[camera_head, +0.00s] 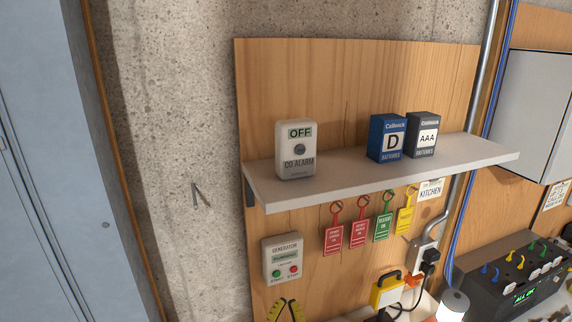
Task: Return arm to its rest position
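My arm and my gripper do not show in this view, so its pose and whether it is open or shut are hidden. The view faces a wooden panel (300,85) on a concrete wall. A grey shelf (345,183) on the panel carries a white CO alarm (296,150) reading OFF, a blue D battery box (388,138) and a dark AAA battery box (422,135). Below the shelf is a generator control box (286,257) with a green and a red button.
Red, green and yellow tags (383,222) hang under the shelf. A yellow device (387,291), a white-topped cylinder (453,305) and a black unit (515,275) with a green display stand lower right. A yellow-and-black object (287,309) is cut off below. Grey cabinet (50,150) at left.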

